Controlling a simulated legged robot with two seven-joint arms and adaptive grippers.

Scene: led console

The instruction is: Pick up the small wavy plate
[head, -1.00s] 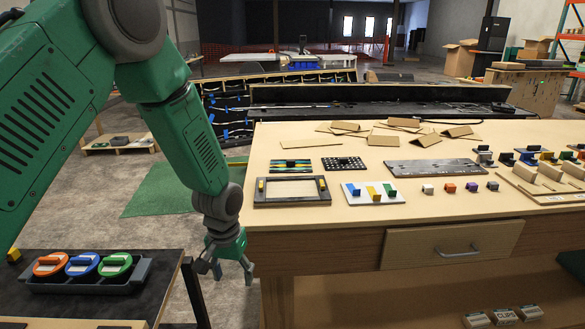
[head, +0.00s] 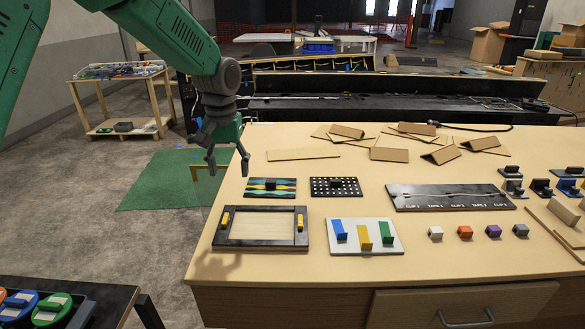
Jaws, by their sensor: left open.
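The small wavy plate (head: 284,187) lies flat on the wooden table in the head view. My right gripper is out of view.
A dotted black plate (head: 321,187) lies close to the right of the wavy plate. A black-rimmed frame (head: 218,243) with yellow handles lies in front. A white board (head: 398,242) with coloured blocks is beside the frame. Folded cardboard pieces (head: 389,154) lie behind.

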